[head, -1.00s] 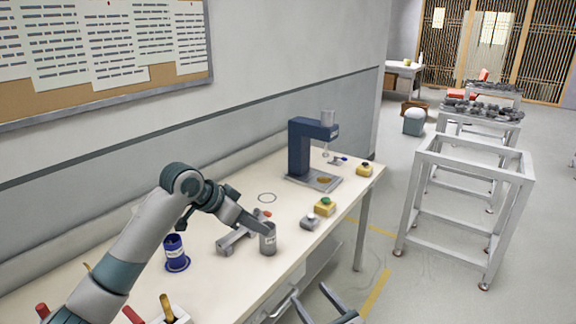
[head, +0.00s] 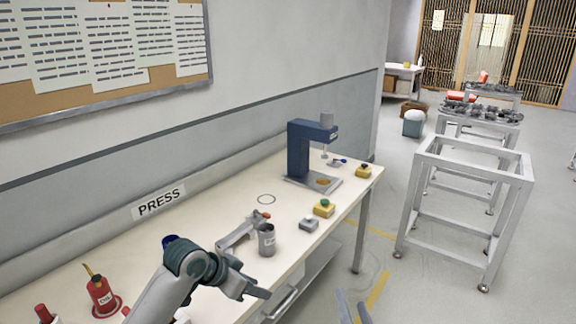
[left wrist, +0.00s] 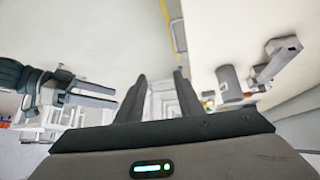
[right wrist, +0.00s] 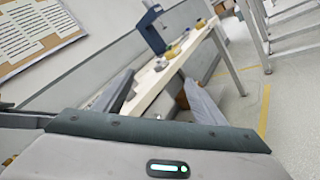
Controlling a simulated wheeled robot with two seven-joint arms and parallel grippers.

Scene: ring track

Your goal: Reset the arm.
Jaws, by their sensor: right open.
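My left gripper (head: 256,292) is past the front edge of the white table (head: 222,212) in the head view. Its two fingers (left wrist: 162,85) stand apart with nothing between them in the left wrist view. My right gripper (head: 352,306) shows only partly at the bottom of the head view. In the right wrist view its fingers (right wrist: 160,95) are wide apart and empty. A grey labelled cup (head: 267,240) stands upright on the table, apart from my left gripper, beside a grey fixture (head: 238,232).
A red can (head: 103,297) is at near left. White frames (head: 470,205) stand at right.

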